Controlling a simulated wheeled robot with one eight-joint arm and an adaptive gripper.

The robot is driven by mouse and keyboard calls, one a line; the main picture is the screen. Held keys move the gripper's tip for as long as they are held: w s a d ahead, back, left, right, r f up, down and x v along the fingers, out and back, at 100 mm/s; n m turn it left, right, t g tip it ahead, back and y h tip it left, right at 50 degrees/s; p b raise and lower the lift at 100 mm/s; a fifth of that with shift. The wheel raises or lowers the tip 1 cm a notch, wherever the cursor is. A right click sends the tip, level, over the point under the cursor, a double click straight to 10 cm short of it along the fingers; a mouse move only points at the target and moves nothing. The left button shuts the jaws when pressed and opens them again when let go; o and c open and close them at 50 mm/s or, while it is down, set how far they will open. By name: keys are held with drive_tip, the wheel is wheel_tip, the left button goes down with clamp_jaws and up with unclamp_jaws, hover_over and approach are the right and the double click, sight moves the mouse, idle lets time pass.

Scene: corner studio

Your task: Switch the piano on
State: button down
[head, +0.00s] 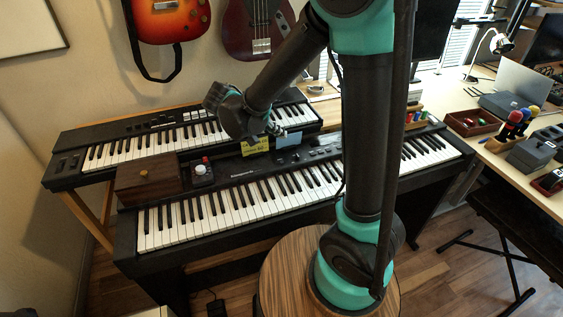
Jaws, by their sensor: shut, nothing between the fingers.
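The black digital piano (222,232) stands in the middle of the head view, with a long row of white and black keys. A control strip with small buttons (321,151) runs along the top behind its keys. I cannot make out a power switch or whether the piano is on. My gripper (277,130) is small in the picture and partly hidden by my wrist. It is shut and empty, above the back part of the piano, near a yellow note and a pale blue note. I cannot tell whether it touches anything.
A second keyboard (68,161) sits behind the piano. A wooden box (147,181) and a small dark pedal with a red knob (203,178) rest on the piano's left top. Yellow (255,145) and blue (288,139) notes stand behind. A cluttered desk (483,150) is at right.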

drive_tip(key=shift+a, duration=0.1)
idle(0.3)
drive_tip(key=shift+f, duration=4.4)
drive_tip(key=shift+f, duration=0.1)
drive_tip(key=shift+f, duration=0.3)
drive_tip(key=shift+f, duration=0.3)
drive_tip(key=shift+r, duration=0.75)
drive_tip(key=shift+r, duration=2.5)
